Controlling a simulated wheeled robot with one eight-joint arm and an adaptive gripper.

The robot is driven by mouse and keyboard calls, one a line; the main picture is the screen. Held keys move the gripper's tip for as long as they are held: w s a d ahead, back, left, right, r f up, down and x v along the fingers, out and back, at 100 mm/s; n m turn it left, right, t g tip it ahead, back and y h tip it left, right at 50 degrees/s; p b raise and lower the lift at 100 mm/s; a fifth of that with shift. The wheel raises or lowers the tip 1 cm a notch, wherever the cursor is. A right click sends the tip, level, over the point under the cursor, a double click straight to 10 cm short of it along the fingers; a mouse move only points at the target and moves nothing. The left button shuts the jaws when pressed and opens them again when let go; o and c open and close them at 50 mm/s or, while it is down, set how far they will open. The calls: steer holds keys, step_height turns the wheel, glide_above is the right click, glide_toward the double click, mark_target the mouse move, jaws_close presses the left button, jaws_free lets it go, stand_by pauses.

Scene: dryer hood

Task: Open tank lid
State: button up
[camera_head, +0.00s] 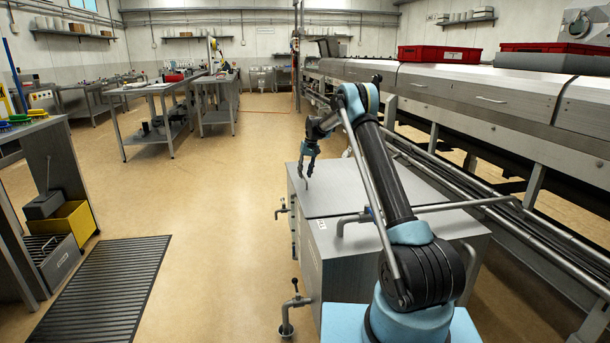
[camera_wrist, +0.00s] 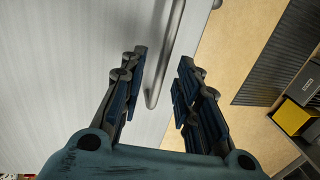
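The tank (camera_head: 360,262) is a grey metal box in front of me, with flat metal lids on top. The far lid (camera_head: 345,195) is closed flat; its brushed surface (camera_wrist: 70,70) fills the left of the wrist view. A curved metal bar handle (camera_wrist: 152,99) stands at the lid's edge and shows between my fingers in the wrist view. My gripper (camera_head: 309,163) hangs just above the lid's left edge. In the wrist view my gripper (camera_wrist: 161,82) is open, with a finger on each side of the handle. I cannot tell whether either finger touches it.
A pipe (camera_head: 430,209) crosses the tank top on the near side. Valves (camera_head: 295,300) stick out at its left. The long conveyor machine (camera_head: 480,90) runs along the right. A floor grate (camera_head: 110,285) and a yellow bin (camera_head: 74,220) are at left. The floor between is clear.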

steer(key=shift+f, duration=0.2)
jaws_close()
steer(key=shift+a+r, duration=0.1)
